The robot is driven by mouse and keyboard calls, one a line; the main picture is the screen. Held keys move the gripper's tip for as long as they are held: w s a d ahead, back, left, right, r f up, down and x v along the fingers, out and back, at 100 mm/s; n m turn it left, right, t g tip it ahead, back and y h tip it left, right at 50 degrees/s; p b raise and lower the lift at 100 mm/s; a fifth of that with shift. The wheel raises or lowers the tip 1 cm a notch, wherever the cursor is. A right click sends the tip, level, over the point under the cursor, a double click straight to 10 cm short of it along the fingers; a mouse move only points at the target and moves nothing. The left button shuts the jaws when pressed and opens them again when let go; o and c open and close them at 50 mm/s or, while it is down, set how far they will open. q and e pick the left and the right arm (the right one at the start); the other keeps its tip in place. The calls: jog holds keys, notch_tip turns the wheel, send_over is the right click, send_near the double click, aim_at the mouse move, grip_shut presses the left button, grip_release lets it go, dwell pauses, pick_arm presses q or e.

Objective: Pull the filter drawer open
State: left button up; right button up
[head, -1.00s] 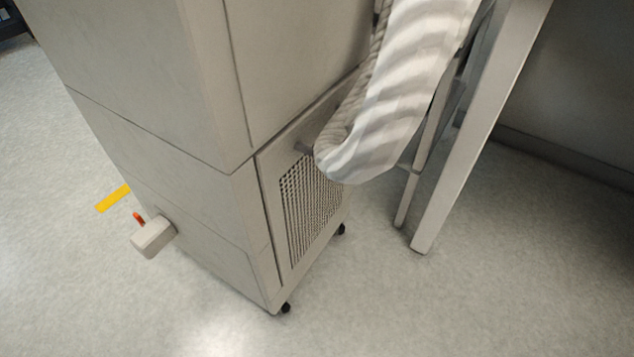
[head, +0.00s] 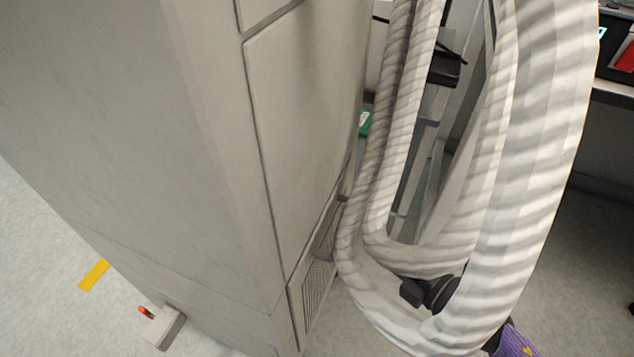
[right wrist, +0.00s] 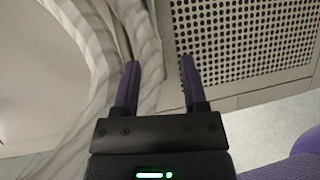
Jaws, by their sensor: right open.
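The filter drawer appears to be the perforated grille panel (head: 318,287) low on the beige cabinet's narrow face. In the head view it is seen at a steep angle, partly hidden by a striped white hose. In the right wrist view the perforated panel (right wrist: 260,45) fills the upper right. My right gripper (right wrist: 160,82) is open, with two purple fingers pointing at the panel's left side. No drawer handle can be made out clearly. My left gripper is not in view.
The thick white hose (head: 545,150) loops beside the cabinet (head: 130,120) and also passes close left of my right gripper in the wrist view (right wrist: 85,45). A small box (head: 163,328) sticks out at the cabinet's lower left. Open floor lies at far left.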

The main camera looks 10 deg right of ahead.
aim_at(345, 226)
jog(key=shift+n+g+y, duration=0.4)
jog(key=shift+n+y, duration=0.2)
jog(key=shift+n, duration=0.2)
jog(key=b+x, duration=0.1)
jog(key=x, duration=0.6)
jog(key=r+b+x, duration=0.1)
jog(key=x, duration=0.2)
jog(key=shift+w+a+f+b, duration=0.1)
jog(key=shift+a+b, duration=0.25)
jog(key=shift+a, duration=0.15)
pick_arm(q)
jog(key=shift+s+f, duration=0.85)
pick_arm(e)
grip_shut()
